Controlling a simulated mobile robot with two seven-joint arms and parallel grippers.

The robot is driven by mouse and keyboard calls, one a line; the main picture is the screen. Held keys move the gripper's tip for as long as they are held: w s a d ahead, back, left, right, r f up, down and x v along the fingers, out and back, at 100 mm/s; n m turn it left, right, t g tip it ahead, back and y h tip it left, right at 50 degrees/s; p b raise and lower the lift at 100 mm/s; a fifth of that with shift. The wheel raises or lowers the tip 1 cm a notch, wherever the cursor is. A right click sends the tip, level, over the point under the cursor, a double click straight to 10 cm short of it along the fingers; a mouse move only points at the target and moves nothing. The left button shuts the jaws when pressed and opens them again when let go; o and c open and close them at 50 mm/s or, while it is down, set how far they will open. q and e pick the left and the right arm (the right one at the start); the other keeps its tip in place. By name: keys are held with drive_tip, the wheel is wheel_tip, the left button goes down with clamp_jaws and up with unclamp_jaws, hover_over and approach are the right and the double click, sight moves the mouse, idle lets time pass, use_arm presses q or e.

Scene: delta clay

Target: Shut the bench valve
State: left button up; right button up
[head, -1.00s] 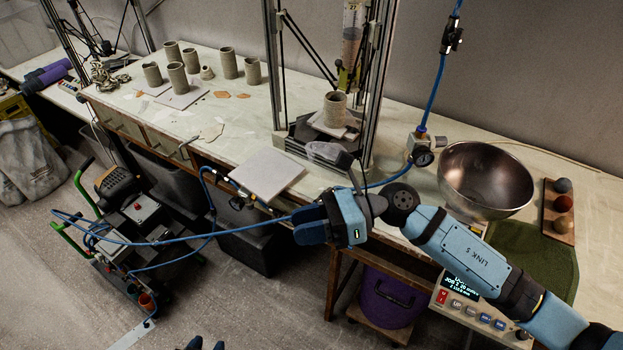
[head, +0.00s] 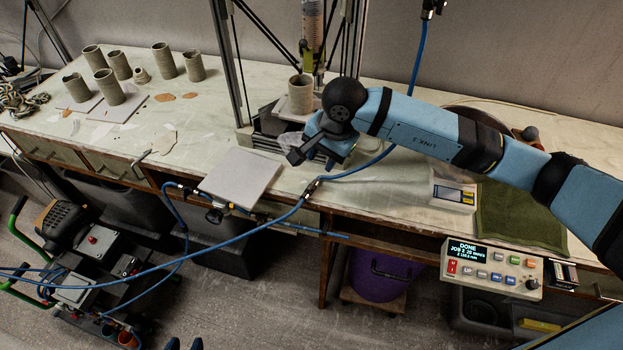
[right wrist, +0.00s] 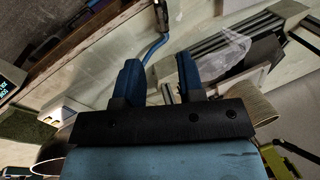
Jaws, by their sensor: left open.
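A small dark inline fitting (head: 312,187), which looks like a valve, sits on the blue hose near the bench's front edge. Its handle position is too small to tell. A metal fitting on a blue hose also shows in the right wrist view (right wrist: 161,15); I cannot tell if it is the same one. Another fitting (head: 214,215) hangs under the bench edge. My right gripper (head: 312,160) is above the bench, just behind the inline fitting and apart from it. Its fingers are spread and empty in the right wrist view (right wrist: 160,75). My left gripper's tips (head: 184,345) show at the bottom edge, apart.
A grey slab (head: 240,178) lies at the bench front. A clay printer frame (head: 222,70) with a clay pot (head: 301,92) stands behind my right gripper. Several clay pots stand at the left. A control box (head: 492,268) is at the front right. My right arm hides the regulator.

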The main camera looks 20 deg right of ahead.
sight(312, 185)
drive_tip(key=p+x, duration=0.1)
drive_tip(key=x, duration=0.9)
drive_tip(key=shift+w+a+f, duration=0.1)
drive_tip(key=shift+a+f, duration=0.05)
clamp_jaws()
